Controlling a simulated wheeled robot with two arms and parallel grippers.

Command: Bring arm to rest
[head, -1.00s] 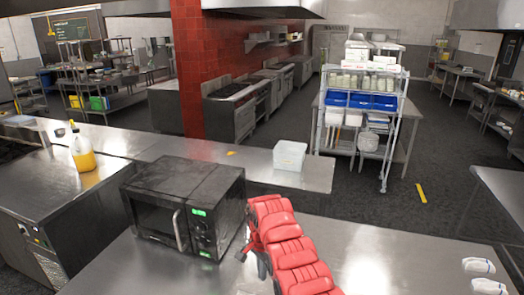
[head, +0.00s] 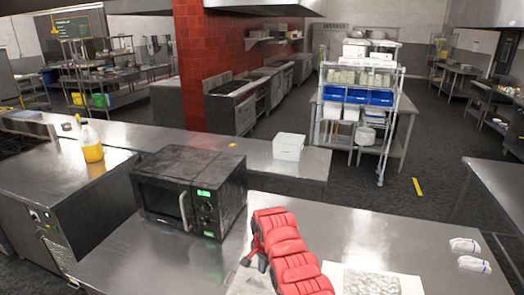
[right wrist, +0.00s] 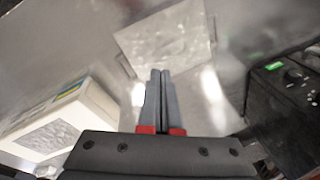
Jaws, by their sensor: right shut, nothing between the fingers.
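My right arm (head: 284,245), in red padded covers, reaches over the steel counter just right of the microwave in the head view. Its gripper (head: 257,262) is mostly hidden by the arm there. In the right wrist view the two grey fingers of the right gripper (right wrist: 160,76) lie together, shut and empty, above the counter. My left gripper is not in view.
A black microwave (head: 190,195) stands close left of the right arm; it also shows in the right wrist view (right wrist: 287,95). A white box (right wrist: 62,122) and a flat pale sheet (right wrist: 168,45) lie on the counter. White packets (head: 470,255) lie at right.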

